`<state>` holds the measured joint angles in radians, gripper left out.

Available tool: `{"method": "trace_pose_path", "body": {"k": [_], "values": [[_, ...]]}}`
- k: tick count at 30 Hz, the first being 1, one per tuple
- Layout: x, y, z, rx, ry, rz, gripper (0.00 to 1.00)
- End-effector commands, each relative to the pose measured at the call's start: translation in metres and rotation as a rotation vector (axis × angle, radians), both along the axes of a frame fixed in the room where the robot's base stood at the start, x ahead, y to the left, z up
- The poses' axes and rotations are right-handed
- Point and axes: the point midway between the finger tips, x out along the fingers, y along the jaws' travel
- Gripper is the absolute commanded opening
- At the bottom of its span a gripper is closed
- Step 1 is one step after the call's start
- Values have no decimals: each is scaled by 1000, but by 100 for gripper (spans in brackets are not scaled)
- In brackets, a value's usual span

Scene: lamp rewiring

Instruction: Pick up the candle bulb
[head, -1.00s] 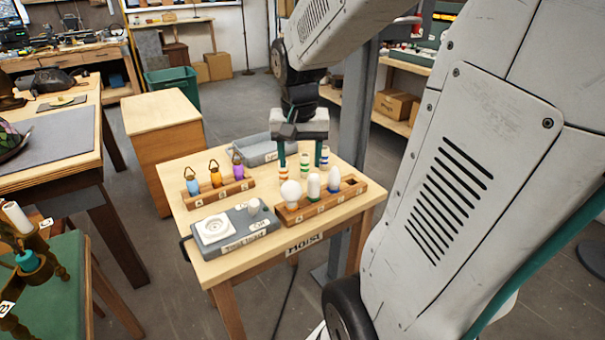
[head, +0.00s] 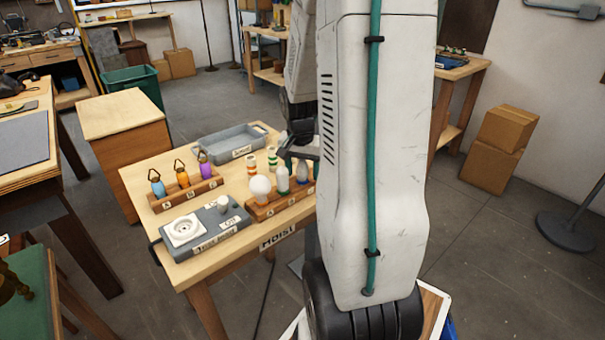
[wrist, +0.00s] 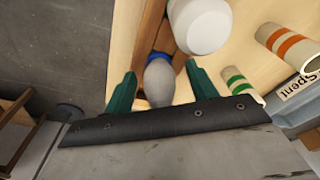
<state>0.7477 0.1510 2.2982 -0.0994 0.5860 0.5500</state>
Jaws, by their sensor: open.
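The candle bulb (head: 302,173), pale and tapered with a blue collar, stands in the rightmost filled place of the wooden bulb rack (head: 263,212) on the workbench. In the wrist view the candle bulb (wrist: 158,84) lies between the two green fingers of my gripper (wrist: 160,72). The fingers are apart, with a visible gap on each side of the bulb. In the head view my gripper (head: 301,158) is over the right part of the rack, partly hidden by my arm. The rack's right end is also hidden there.
A white tubular bulb (head: 282,180) and a round globe bulb (head: 260,187) stand beside it in the rack. Colour-banded tubes (head: 252,165) stand behind.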

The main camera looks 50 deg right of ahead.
Motion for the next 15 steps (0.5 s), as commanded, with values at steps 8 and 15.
{"method": "trace_pose_path", "body": {"k": [8, 15], "values": [[0, 0, -5, 0, 0, 0, 57], [0, 0, -5, 0, 0, 0, 9]]}}
